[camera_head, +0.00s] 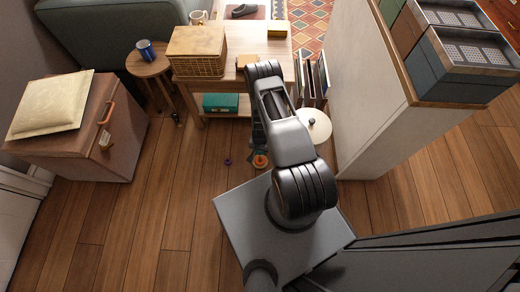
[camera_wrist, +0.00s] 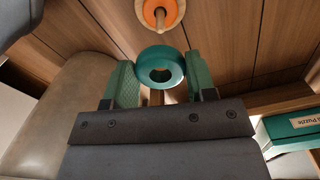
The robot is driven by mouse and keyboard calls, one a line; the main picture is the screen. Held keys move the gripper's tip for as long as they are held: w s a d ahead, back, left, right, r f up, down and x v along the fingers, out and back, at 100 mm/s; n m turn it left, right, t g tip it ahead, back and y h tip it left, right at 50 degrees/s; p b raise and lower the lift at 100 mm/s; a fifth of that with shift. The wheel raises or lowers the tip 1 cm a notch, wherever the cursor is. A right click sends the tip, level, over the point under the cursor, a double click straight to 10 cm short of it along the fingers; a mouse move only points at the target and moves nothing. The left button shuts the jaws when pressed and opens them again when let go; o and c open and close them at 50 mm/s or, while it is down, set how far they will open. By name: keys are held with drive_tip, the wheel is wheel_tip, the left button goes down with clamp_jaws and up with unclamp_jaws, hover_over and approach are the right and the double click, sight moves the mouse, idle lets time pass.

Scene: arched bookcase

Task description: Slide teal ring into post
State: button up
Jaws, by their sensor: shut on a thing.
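The teal ring (camera_wrist: 160,67) is between the two green fingers of my gripper (camera_wrist: 163,76) in the wrist view, and the gripper is shut on it. The post (camera_wrist: 160,16) is a short wooden peg standing on the floor, with an orange ring (camera_wrist: 149,29) around it. In the wrist view the post is beyond the teal ring, toward the top edge, and the two look apart. In the head view the orange ring (camera_head: 260,162) shows on the floor just left of my arm. My gripper and the teal ring are hidden behind my arm there.
A small purple ring (camera_head: 227,161) lies on the floor left of the post. A low wooden table (camera_head: 264,48) stands behind, with a teal puzzle box (camera_head: 220,103) on its lower shelf. A white bookcase side (camera_head: 371,100) is at right. A brown trunk (camera_head: 90,130) stands left.

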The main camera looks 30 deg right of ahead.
sight(260, 157)
drive_tip(key=shift+f+b, duration=2.25)
drive_tip(key=shift+f, duration=0.3)
drive_tip(key=shift+f+b, duration=3.45)
drive_tip(key=shift+b, duration=0.15)
drive_tip(key=o, duration=1)
drive_tip(key=shift+r, duration=0.15)
wheel_tip(260, 157, up, 14)
drive_tip(key=p, duration=1.1)
drive_tip(key=shift+f, duration=0.2)
